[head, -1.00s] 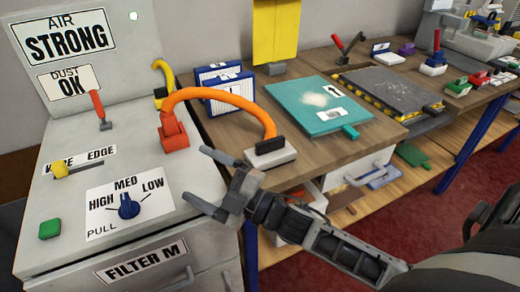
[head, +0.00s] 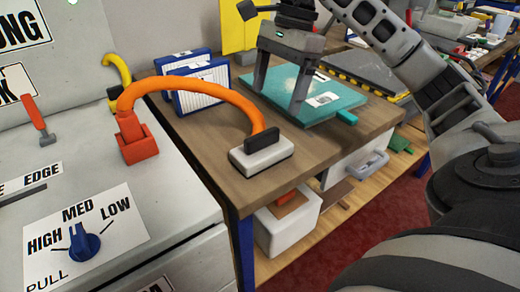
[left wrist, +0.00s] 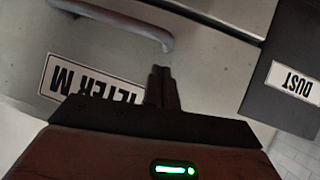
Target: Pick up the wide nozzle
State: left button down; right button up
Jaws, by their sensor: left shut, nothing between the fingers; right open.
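A white block with a black top grip (head: 262,153), which looks like the wide nozzle, sits on the wooden bench near its front left corner. The end of an orange hose (head: 190,88) meets its black grip. My right gripper (head: 279,98) is open and points down over the teal pad, behind and slightly right of the nozzle, with nothing seen between its fingers. I cannot tell whether its tips touch the pad. My left gripper (left wrist: 163,84) is shut and empty in the left wrist view, in front of the grey cabinet.
The orange hose rises from a red socket (head: 135,138) on the grey cabinet (head: 178,208). A yellow hooked piece (head: 118,72) stands behind it. Blue-framed filters (head: 201,98) stand behind the nozzle. The teal pad (head: 335,92) lies to the right. Bare bench surrounds the nozzle's front.

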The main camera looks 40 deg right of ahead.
aim_at(263, 133)
jog(key=x, duration=1.2)
jog(key=shift+a+b, duration=0.25)
jog(key=shift+b, duration=0.15)
jog(key=shift+r, duration=0.1)
jog(key=c, duration=1.3)
